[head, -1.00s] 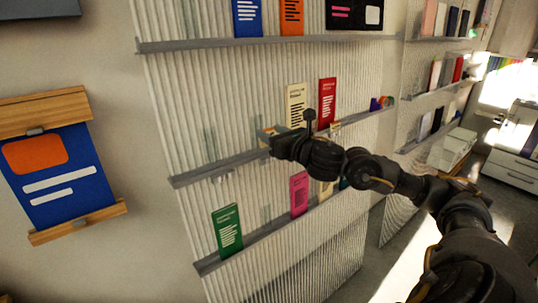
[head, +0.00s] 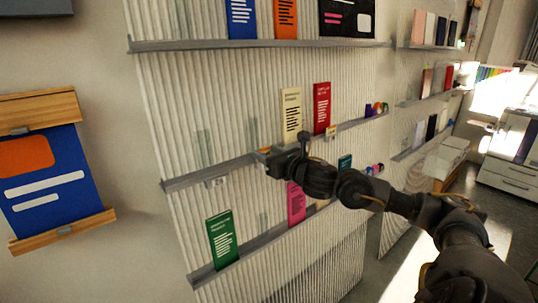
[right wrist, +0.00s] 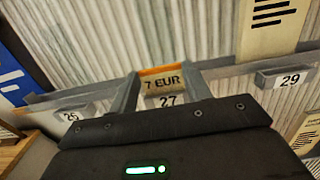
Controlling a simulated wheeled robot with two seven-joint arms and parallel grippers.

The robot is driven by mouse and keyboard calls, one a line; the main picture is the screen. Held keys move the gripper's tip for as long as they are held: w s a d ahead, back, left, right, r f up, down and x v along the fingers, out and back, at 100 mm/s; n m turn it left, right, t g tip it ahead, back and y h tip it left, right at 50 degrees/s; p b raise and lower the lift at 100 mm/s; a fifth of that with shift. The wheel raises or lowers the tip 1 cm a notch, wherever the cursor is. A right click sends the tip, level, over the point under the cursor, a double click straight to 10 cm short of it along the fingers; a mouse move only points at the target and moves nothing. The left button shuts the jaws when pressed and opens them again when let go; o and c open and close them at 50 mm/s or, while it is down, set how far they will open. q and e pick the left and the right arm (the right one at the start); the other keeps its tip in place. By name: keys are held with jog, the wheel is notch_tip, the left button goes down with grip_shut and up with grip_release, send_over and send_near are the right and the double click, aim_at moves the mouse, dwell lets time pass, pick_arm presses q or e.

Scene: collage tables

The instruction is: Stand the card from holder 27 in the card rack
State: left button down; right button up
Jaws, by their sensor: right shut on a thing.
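The price card (right wrist: 162,84) has an orange top edge and reads "7 EUR". It stands at the shelf holder labelled 27 (right wrist: 168,100) in the right wrist view. My right gripper (right wrist: 160,92) has a finger on each side of the card and is shut on it. In the head view the gripper (head: 268,155) is at the middle shelf's front edge, with a bit of the card (head: 264,150) showing at its tips. I cannot tell whether the card is still seated in the holder. I cannot make out a card rack for sure. My left gripper is not in view.
The ribbed wall carries a middle shelf (head: 215,172), with a cream card (head: 291,115) and red card (head: 321,108) standing right of the gripper. Green (head: 222,238) and pink (head: 296,203) cards stand below. Neighbouring labels 25 (right wrist: 72,115) and 29 (right wrist: 289,79) flank holder 27.

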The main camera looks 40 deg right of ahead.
jog(key=o, duration=1.2)
jog(key=shift+w+d, duration=0.2)
jog(key=shift+o, duration=0.5)
jog(key=shift+s+a+r, duration=0.1)
jog(key=shift+a+r, duration=0.05)
jog(key=shift+r, duration=0.1)
jog(key=shift+f, duration=0.2)
pick_arm(q)
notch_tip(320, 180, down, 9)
jog(key=b, duration=0.8)
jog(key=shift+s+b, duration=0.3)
jog(key=shift+b, duration=0.1)
pick_arm(e)
jog(key=s, duration=1)
jog(key=shift+s+f, duration=0.2)
jog(key=shift+s, duration=0.15)
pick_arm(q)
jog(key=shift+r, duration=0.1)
pick_arm(e)
jog(key=shift+a+f, duration=0.1)
